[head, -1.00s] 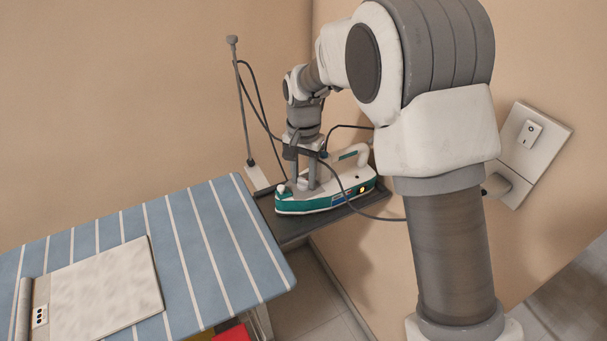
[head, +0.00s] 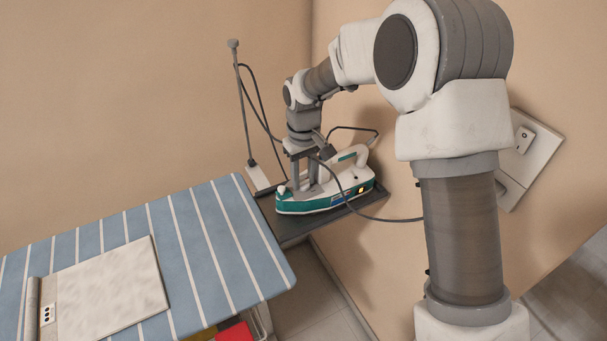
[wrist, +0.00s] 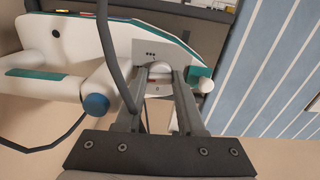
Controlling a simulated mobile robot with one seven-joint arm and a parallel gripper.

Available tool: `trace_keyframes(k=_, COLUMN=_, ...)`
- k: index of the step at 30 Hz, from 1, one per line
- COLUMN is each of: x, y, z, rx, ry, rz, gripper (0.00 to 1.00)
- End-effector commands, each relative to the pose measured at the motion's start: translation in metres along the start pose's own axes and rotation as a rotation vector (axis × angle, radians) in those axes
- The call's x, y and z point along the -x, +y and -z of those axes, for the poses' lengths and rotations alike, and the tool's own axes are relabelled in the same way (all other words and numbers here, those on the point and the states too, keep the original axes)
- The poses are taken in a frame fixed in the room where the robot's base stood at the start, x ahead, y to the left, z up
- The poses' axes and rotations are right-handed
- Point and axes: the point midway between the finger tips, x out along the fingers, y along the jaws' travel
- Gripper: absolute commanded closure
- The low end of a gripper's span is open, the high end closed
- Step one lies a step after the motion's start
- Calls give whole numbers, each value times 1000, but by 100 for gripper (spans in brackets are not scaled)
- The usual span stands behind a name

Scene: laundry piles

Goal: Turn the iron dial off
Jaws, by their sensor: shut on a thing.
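The iron (head: 325,203), white with a teal band, stands on the dark rest beside the ironing board; an orange light shows on its side. My gripper (head: 304,188) points down onto the front part of the iron. In the wrist view the iron (wrist: 90,48) spreads across the top and left. There my gripper (wrist: 160,72) has its fingers on either side of the small pale dial (wrist: 159,70) and is shut on it. The fingers partly hide the dial, and I cannot tell its setting.
The striped ironing board (head: 215,240) lies to the left. The iron's black cord (head: 372,215) loops past my gripper and crosses close to the lens in the wrist view. A thin pole (head: 244,105) stands behind. A wall socket plate (head: 535,165) is at right.

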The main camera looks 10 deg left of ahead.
Motion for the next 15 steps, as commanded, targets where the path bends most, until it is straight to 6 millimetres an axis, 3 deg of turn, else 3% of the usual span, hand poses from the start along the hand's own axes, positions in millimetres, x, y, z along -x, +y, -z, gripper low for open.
trace_keyframes(k=15, x=3, y=0, z=1, rx=488, ry=4, rz=-1, gripper=100)
